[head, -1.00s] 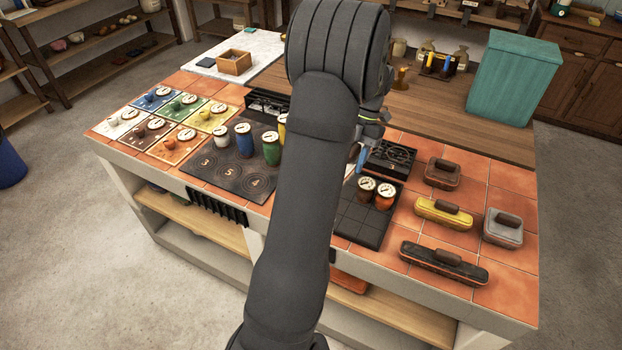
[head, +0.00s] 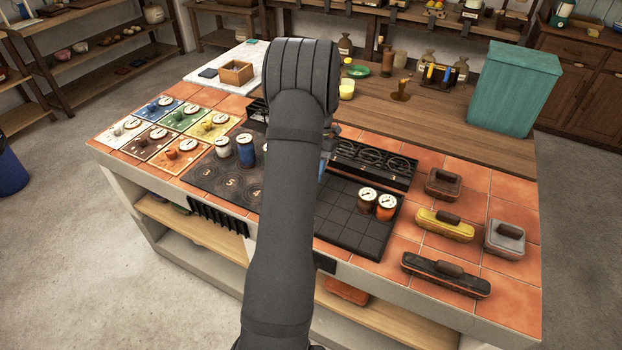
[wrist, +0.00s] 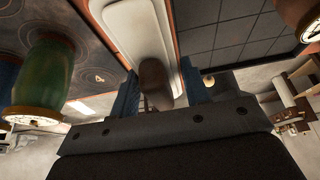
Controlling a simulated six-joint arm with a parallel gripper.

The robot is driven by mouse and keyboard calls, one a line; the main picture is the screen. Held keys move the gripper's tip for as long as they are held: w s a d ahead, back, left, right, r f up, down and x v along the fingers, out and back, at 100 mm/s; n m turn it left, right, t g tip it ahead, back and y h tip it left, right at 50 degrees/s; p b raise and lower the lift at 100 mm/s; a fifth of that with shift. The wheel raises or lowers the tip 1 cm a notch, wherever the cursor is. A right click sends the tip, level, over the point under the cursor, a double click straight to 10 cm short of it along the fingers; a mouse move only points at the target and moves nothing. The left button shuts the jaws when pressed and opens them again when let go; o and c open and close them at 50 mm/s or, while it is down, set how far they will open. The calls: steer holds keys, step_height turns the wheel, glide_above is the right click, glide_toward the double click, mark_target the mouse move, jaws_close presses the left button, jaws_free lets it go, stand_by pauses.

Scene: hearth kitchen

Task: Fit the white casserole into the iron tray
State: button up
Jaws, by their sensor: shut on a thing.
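The white casserole (wrist: 137,30) is a long white piece with a brown handle (wrist: 155,80), seen from above in the wrist view. My gripper (wrist: 160,92) is shut on it, with a blue finger on either side of the handle. In the head view my arm hides the casserole and most of the gripper. The iron tray, a dark gridded slab (head: 345,215), lies just right of my arm. It also shows in the wrist view (wrist: 225,30), right of the casserole. I cannot tell how high the casserole is above the counter.
Two orange and brown jars with dials (head: 376,204) stand at the tray's right side. A black ringed rack (head: 372,160) is behind it. A green jar (wrist: 45,75) stands left of my gripper. Lidded dishes, including a yellow one (head: 445,223), sit on tiles at right.

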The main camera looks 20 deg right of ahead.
steer(key=shift+f, duration=1.8)
steer(key=shift+f, duration=0.1)
steer(key=o, duration=1.2)
steer(key=v, duration=1.2)
